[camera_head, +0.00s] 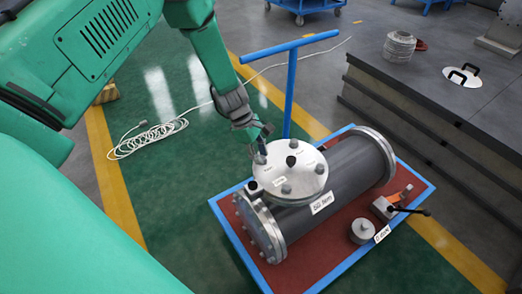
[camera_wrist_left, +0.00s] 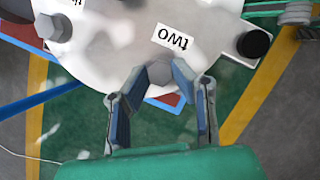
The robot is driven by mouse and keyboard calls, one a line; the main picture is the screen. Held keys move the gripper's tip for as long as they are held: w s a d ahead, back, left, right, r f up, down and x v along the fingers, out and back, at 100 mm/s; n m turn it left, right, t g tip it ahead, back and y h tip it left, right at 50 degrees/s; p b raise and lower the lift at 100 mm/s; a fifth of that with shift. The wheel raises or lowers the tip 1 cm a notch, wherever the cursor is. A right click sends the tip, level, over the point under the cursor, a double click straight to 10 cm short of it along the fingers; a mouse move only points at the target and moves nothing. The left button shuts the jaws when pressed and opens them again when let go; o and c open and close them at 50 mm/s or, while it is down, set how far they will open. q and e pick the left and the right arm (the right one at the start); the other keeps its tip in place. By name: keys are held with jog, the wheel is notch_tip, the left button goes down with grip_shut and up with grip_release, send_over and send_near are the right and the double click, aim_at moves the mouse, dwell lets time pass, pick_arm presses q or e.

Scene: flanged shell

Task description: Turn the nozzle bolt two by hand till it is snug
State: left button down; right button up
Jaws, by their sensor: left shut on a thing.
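A round white flange cover (camera_head: 308,180) with several grey hex bolts sits on top of a dark grey shell (camera_head: 335,170). My left gripper (camera_head: 262,143) reaches down to the cover's far left edge. In the left wrist view, bolt two (camera_wrist_left: 160,73) is a grey hex head beside an upside-down label, "two" (camera_wrist_left: 172,39). My left gripper (camera_wrist_left: 160,78) has its blue-padded fingers closed on both sides of that head. In the head view the fingers partly hide bolt two (camera_head: 260,158). My right gripper is in neither view.
The shell lies on a blue-edged cart (camera_head: 420,205) with a red mat. A blue handle post (camera_head: 290,90) stands behind the cover. A cable (camera_head: 150,138) lies on the floor.

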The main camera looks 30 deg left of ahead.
pick_arm(q)
jog(key=shift+w+a+r+m, duration=0.15)
jog(key=shift+w+a+m, duration=0.1)
jog(key=shift+m, duration=0.25)
jog(key=c, duration=1.4)
grip_release()
jog(key=shift+o, duration=0.2)
jog(key=shift+s, duration=0.15)
jog(key=v, duration=1.1)
jog(key=shift+a+r, duration=0.25)
jog(key=shift+r, duration=0.05)
jog(key=shift+f, duration=0.1)
